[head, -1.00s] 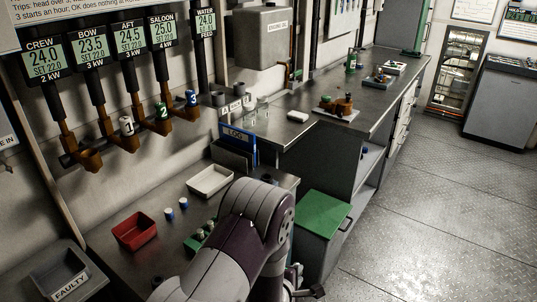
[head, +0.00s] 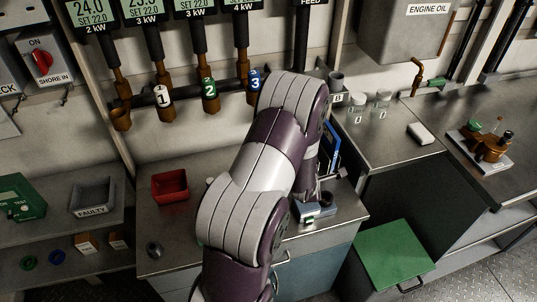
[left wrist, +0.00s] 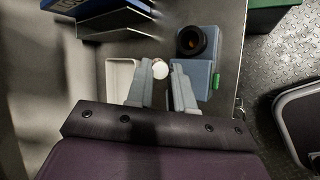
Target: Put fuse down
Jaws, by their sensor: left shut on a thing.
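In the left wrist view my left gripper (left wrist: 158,80) is shut on a small fuse, of which only the round white end (left wrist: 160,69) shows between the fingertips. The fuse is just beside a blue-grey box (left wrist: 207,64) with a black round opening or cap (left wrist: 191,40) on top. A white tray (left wrist: 113,72) lies to the left, partly behind a finger. In the head view my arm covers the middle of the bench and hides the gripper's fingertips and the fuse. The blue-grey box (head: 316,212) shows right of my arm. My right gripper is out of view.
A grey FAULTY bin (head: 93,197) stands on the left shelf. Numbered holders hang on the wall behind. A green-topped box (head: 397,254) stands at right.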

